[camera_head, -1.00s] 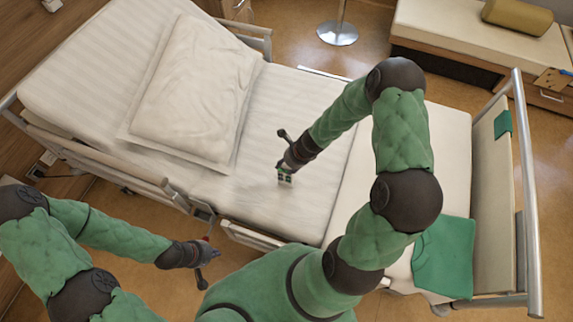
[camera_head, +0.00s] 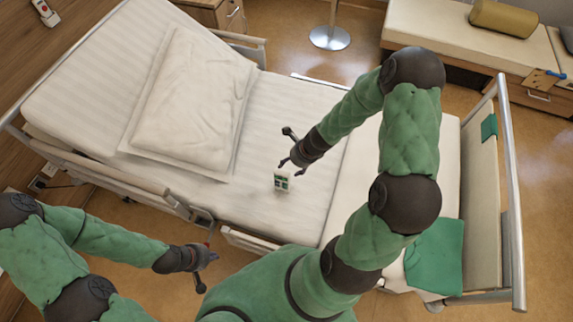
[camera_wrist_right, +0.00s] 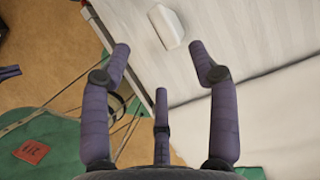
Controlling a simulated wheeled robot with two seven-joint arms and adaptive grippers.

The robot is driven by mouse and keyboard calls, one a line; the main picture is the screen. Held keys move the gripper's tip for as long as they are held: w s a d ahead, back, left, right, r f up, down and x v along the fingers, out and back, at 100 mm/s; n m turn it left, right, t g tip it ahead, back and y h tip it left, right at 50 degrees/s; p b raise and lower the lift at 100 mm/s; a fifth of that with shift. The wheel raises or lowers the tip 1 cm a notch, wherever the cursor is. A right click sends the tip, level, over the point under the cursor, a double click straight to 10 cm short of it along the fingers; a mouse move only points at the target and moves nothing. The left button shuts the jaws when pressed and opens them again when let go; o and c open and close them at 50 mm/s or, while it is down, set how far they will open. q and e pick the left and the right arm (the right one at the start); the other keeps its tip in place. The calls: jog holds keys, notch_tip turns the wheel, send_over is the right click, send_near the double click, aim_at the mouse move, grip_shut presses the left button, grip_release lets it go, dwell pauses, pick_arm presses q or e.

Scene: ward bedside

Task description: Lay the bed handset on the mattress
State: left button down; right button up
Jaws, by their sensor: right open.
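The bed handset (camera_head: 283,181), a small white block with green markings, lies on the mattress (camera_head: 315,115) near its middle. In the right wrist view the handset (camera_wrist_right: 168,24) shows as a white shape on the pale sheet, beyond the fingertips. My right gripper (camera_head: 288,150) is open and empty, just behind and above the handset, apart from it. Its spread fingers (camera_wrist_right: 160,58) hold nothing in the wrist view. My left gripper (camera_head: 206,268) hangs by the near side of the bed, its fingers spread and empty.
A pillow (camera_head: 190,98) lies left of the handset. A side rail (camera_head: 105,172) runs along the near edge. A green cloth (camera_head: 435,257) lies at the foot end by the footboard (camera_head: 478,185). Bare mattress surrounds the handset.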

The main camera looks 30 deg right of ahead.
jog(key=s+a+f+m+g+y+p, duration=0.1)
jog(key=s+a+m, duration=0.1)
jog(key=a+m, duration=0.75)
jog(key=s+a+f+m+g+y, duration=0.1)
jog(key=s+a+m+y, duration=0.3)
jog(key=m, duration=1.1)
jog(key=s+a+f+m+h, duration=0.2)
jog(key=s+m, duration=0.1)
jog(key=m, duration=0.8)
jog(key=s+a+f+m+g+h, duration=0.1)
jog(key=s+a+f+m+h, duration=0.1)
jog(key=m, duration=0.9)
jog(key=shift+s+a+f, duration=0.45)
jog(key=shift+f, duration=0.35)
jog(key=shift+f, duration=0.1)
jog(key=shift+f+b, duration=1.2)
jog(key=shift+b, duration=0.05)
